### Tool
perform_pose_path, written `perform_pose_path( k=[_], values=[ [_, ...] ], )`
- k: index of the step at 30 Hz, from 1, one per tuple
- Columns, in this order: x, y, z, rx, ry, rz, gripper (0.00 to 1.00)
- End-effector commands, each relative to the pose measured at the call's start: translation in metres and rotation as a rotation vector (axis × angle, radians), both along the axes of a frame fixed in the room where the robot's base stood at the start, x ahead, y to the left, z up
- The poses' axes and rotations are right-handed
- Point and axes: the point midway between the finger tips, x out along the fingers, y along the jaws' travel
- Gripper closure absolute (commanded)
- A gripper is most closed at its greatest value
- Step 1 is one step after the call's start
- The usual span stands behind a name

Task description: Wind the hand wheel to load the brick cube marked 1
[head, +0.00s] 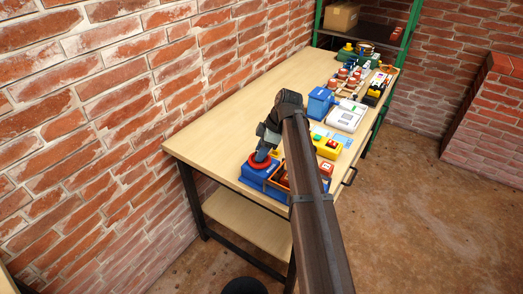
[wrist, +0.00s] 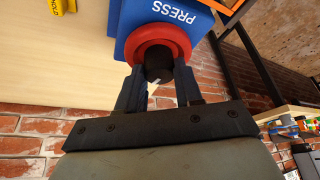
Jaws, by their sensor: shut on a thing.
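The blue press (wrist: 140,12), lettered PRESS, fills the top middle of the wrist view. It also shows at the near end of the bench in the head view (head: 255,180). Its hand wheel has a red ring (wrist: 180,35) and a dark knob (wrist: 158,66) at the middle. My gripper (wrist: 158,84) is shut on this dark knob, one finger on each side. In the head view my gripper (head: 263,153) stands just above the red ring (head: 256,163). I cannot make out a brick cube marked 1; my arm hides part of the area beside the press.
An orange-edged tray (head: 280,181) sits right of the press, partly behind my arm. A yellow box (head: 328,148) with buttons, a blue bin (head: 320,102) and a white device (head: 346,115) stand farther along the bench (head: 220,125). The bench's left side is clear beside the brick wall.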

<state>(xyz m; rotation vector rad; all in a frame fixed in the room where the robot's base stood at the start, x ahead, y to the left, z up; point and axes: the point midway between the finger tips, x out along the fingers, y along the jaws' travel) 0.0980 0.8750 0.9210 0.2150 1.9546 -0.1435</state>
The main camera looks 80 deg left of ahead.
Motion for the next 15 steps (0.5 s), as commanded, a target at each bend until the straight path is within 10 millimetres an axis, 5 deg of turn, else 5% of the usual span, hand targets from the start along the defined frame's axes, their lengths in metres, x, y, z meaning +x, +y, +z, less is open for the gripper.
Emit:
perform_pose_path(
  k=[15],
  values=[
    [-0.0016, -0.0047, 0.0001, 0.001, 0.000, -0.489, 0.95]
  ],
)
